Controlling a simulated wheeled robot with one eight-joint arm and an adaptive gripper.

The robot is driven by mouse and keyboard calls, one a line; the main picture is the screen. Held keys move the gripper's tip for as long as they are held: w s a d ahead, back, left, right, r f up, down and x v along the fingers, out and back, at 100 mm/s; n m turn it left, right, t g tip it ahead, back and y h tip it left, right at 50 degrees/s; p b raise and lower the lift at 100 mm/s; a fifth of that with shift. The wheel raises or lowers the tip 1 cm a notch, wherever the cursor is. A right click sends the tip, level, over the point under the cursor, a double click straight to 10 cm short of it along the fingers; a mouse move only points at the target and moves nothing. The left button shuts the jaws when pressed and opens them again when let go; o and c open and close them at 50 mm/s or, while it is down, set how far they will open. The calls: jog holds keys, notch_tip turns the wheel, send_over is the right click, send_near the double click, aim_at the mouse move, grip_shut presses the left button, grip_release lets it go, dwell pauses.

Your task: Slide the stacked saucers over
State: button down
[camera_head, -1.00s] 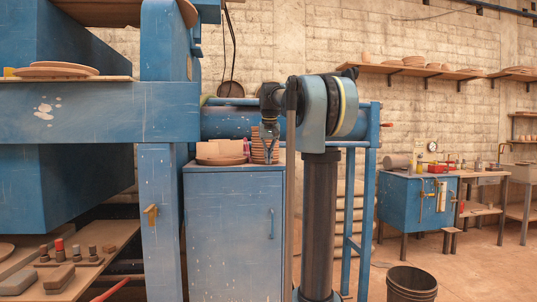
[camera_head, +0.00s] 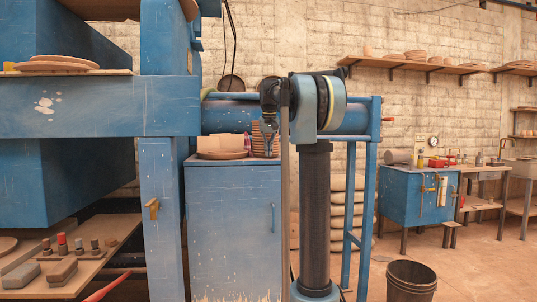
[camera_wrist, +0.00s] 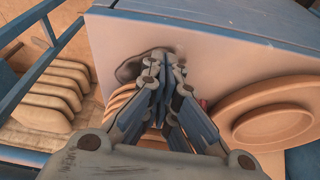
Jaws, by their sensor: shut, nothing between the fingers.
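A stack of several terracotta saucers (camera_head: 258,139) stands on top of the blue cabinet (camera_head: 234,225), near its right edge. My gripper (camera_head: 269,154) points down in front of the stack's right side and hides part of it. In the wrist view my gripper (camera_wrist: 164,62) is shut and empty. The stack's rims (camera_wrist: 120,102) show there to the left of and behind the fingers, mostly hidden. I cannot tell whether the fingers touch the stack.
A wide terracotta plate (camera_head: 222,156) lies left of the stack, close to it, with a pale block behind; the plate also shows in the wrist view (camera_wrist: 270,125). A blue press frame (camera_head: 100,122) stands left. A black bucket (camera_head: 410,282) is on the floor right.

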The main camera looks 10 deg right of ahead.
jog(key=w, duration=0.9)
jog(key=shift+w+d, duration=0.2)
jog(key=shift+d, duration=0.15)
jog(key=shift+s, duration=0.55)
jog(key=s, duration=0.1)
jog(key=s+r, duration=0.1)
jog(key=s, duration=0.1)
jog(key=shift+s+a, duration=0.2)
jog(key=v, duration=0.9)
jog(key=s+f, duration=0.8)
jog(key=s, duration=0.5)
jog(key=s+f+n+g, duration=0.1)
jog(key=s+f, duration=3.6)
jog(key=f, duration=0.4)
jog(key=shift+f, duration=0.35)
